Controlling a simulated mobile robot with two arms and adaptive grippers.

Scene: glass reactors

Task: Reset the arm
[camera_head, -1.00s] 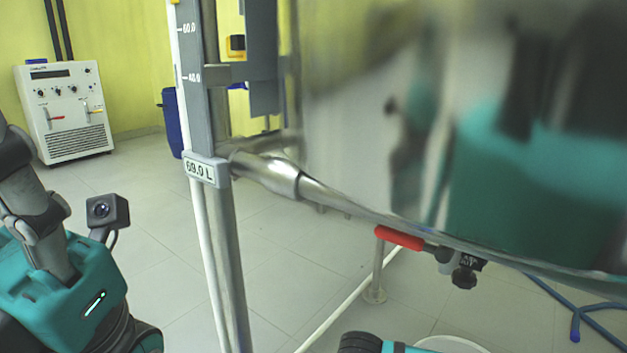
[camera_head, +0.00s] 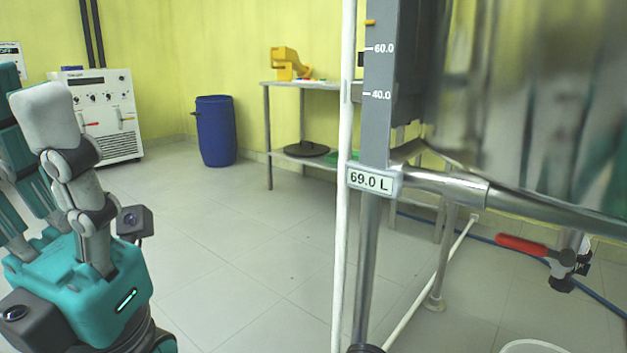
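My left gripper (camera_head: 45,112), with a teal housing, jointed grey finger links and a small dark camera on its side, stands upright at the left edge. My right gripper is not in view.
A steel reactor vessel (camera_head: 530,100) with a 69.0 L scale (camera_head: 375,180) and red-handled valve (camera_head: 522,245) fills the right. A blue barrel (camera_head: 215,130), white cabinet (camera_head: 105,110) and steel table (camera_head: 320,85) stand behind. The middle floor is clear.

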